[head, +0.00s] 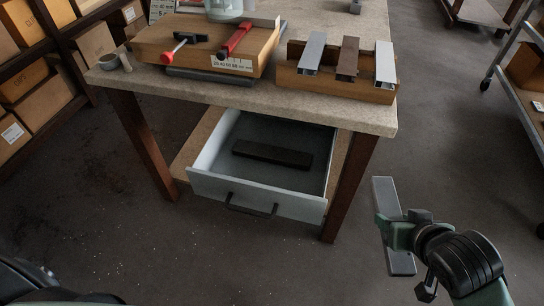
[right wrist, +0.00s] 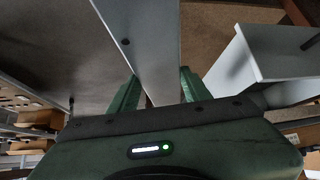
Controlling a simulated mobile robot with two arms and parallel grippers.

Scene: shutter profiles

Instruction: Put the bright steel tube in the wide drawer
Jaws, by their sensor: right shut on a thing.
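My right gripper (head: 398,233) is shut on a long, light grey steel tube (head: 386,194), held in the air to the right of the table. The tube sticks out on both sides of the fingers. In the right wrist view, the tube (right wrist: 146,45) runs up between the two green fingers (right wrist: 153,92). The wide drawer (head: 300,207) is pulled open under the table, with a grey front and a dark handle. A dark brown bar (head: 272,154) lies inside it. The drawer also shows at the right of the wrist view (right wrist: 262,62). My left gripper is out of view.
The worktable (head: 345,113) carries a wooden block (head: 335,88) with several profiles across it, and a wooden board (head: 190,54) with a red-handled tool (head: 236,39). A table leg (head: 350,185) stands between drawer and right gripper. Shelving (head: 70,40) is left, a metal rack (head: 515,85) right.

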